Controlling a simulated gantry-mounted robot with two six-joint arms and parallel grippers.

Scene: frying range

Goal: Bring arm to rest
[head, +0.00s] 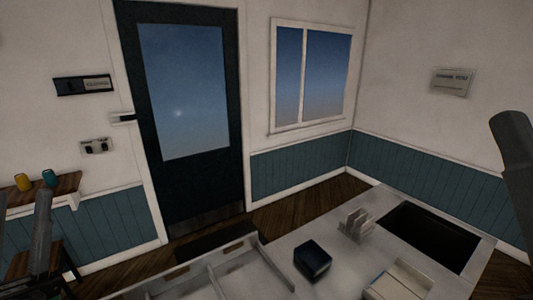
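A grey part of my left arm (40,235) stands upright at the left edge, in front of the small wooden shelf. I cannot make out the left gripper's fingers or any gap between them. A grey link of my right arm (515,155) comes in at the right edge. The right gripper's fingers do not show. No object shows held by either arm.
A pale counter (285,245) fills the lower right, with a dark recess (430,236), a slotted rack (356,224), a dark box (312,260) and a pale block (400,281). A divided tray (225,270) lies left. Yellow (23,182) and teal (49,178) cups stand on the shelf (62,187).

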